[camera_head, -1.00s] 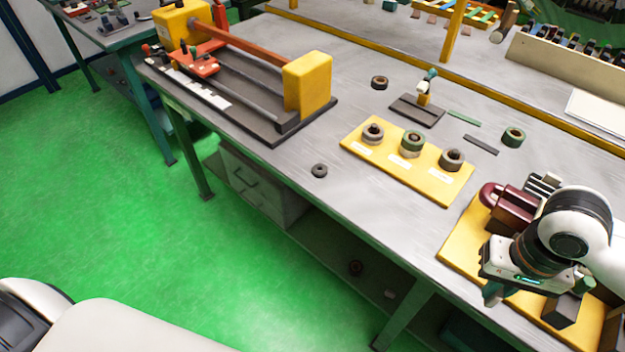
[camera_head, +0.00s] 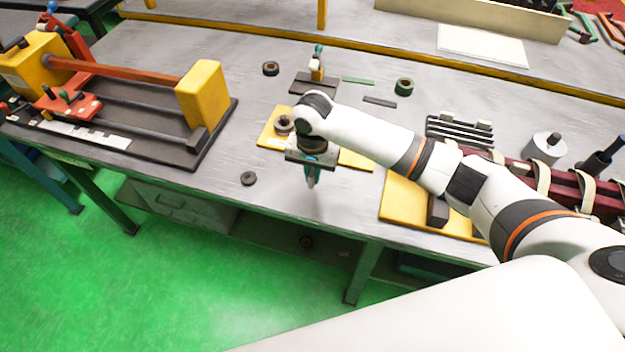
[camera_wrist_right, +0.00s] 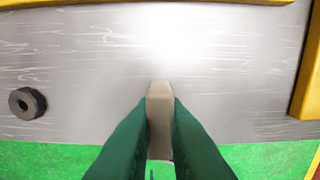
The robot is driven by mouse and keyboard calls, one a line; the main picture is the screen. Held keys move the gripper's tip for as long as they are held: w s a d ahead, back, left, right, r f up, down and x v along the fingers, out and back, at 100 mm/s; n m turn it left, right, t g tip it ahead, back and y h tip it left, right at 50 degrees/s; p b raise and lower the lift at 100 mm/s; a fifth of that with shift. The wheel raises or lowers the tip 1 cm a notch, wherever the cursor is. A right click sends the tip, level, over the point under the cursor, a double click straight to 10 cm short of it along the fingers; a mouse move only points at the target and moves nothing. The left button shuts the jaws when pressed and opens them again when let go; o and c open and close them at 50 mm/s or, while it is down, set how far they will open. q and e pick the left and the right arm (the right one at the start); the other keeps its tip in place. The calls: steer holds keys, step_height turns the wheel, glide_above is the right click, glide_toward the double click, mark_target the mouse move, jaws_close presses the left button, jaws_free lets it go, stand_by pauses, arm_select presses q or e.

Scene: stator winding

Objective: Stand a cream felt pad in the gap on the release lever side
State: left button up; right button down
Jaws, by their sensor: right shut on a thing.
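My right gripper (camera_head: 311,180) points down over the front part of the bench, just in front of the yellow plate with the rings. In the right wrist view its green fingers (camera_wrist_right: 160,112) are shut on a cream felt pad (camera_wrist_right: 160,92), a small narrow block. The pad appears to be clear of the bench top. To the left, a machine with yellow end blocks (camera_head: 203,95) carries a red carriage (camera_head: 68,102) with small dark-knobbed levers. I cannot tell which lever is the release lever, nor make out the gap. My left gripper is out of view.
A yellow plate (camera_head: 266,140) with dark rings is partly hidden by my right arm. A loose dark ring (camera_head: 248,178) lies on the bench; it also shows in the wrist view (camera_wrist_right: 27,103). A small stand (camera_head: 316,80) is behind. Bench between plate and machine is mostly clear.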

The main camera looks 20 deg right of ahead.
mark_target(313, 183)
steer(key=shift+f, duration=1.85)
steer(key=shift+s+f, duration=0.1)
steer(key=c, duration=1.5)
jaws_free()
step_height(313, 183, up, 12)
steer(key=shift+r+b, duration=0.15)
steer(key=shift+b, duration=0.25)
